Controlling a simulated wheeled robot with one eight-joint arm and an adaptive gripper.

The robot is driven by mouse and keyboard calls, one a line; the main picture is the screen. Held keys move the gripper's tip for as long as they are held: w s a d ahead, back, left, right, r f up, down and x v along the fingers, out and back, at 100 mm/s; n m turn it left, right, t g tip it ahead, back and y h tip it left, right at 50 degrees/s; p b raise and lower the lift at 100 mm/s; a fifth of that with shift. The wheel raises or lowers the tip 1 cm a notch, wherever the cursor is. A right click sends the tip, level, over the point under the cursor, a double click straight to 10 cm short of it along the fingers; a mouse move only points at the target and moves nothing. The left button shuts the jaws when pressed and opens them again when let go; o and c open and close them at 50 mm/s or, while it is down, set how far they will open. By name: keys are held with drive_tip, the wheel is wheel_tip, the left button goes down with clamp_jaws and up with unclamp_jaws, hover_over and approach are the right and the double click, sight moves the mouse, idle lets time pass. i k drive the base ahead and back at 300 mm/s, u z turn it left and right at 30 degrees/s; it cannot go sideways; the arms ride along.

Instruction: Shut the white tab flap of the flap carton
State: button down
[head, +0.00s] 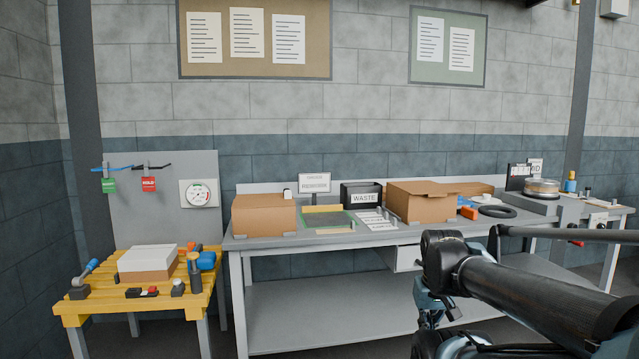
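Two brown cartons stand on the grey workbench. The left carton (263,217) looks closed on top, with a small white piece (287,193) standing at its top right edge; I cannot tell for sure that this is the white tab. The right carton (420,205) has brown flaps at its top, one reaching out to the right. My arm comes in from the lower right. My gripper (437,306) seems to be at its dark and blue end, in front of the bench and apart from both cartons. Its fingers are not clear.
A yellow slatted table (100,303) with tools and a white-topped box (147,262) stands at the left.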

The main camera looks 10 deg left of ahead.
sight(288, 201)
drive_tip(key=u, duration=0.1)
drive_tip(key=i, duration=1.2)
drive_tip(key=u, duration=0.5)
